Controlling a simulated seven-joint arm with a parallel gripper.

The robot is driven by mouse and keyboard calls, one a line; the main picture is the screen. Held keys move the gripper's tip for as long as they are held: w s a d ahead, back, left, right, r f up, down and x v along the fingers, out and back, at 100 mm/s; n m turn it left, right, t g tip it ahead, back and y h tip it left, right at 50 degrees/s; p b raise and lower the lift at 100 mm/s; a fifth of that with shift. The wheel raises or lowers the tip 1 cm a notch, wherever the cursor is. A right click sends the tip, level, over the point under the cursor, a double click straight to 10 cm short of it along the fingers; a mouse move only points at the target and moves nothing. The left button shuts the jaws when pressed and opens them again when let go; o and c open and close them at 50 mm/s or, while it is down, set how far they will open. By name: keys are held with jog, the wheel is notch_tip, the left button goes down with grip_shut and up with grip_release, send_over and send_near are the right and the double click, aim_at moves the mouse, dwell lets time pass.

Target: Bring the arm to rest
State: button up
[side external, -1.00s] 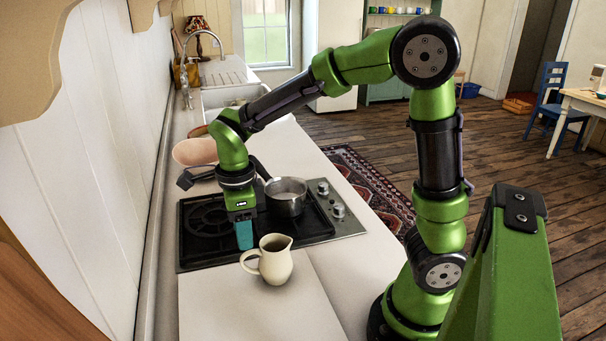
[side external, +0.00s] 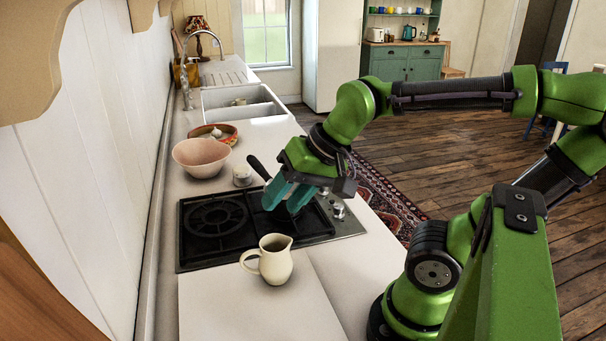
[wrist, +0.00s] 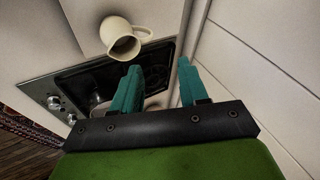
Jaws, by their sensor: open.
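My gripper (side external: 287,199) is above the right part of the hob with its two teal fingers apart and nothing between them. In the wrist view my gripper (wrist: 157,84) also shows spread, empty fingers. My arm reaches in from the right and is bent. A cream jug (side external: 270,260) stands upright on the counter in front of the hob, apart from my gripper. The jug also shows in the wrist view (wrist: 124,42). My gripper hides most of the saucepan on the hob; its black handle (side external: 259,168) shows.
The black hob (side external: 215,222) has knobs at its right. Behind it are a small white jar (side external: 242,175), a pink bowl (side external: 201,158) and a red-rimmed dish (side external: 213,133). The sink (side external: 243,104) lies further back. A white panelled wall (side external: 110,150) bounds the counter's left side.

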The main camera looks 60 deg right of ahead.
jog(key=n, duration=0.1)
jog(key=s+n+t, duration=0.1)
jog(key=n, duration=0.1)
dwell(0.8)
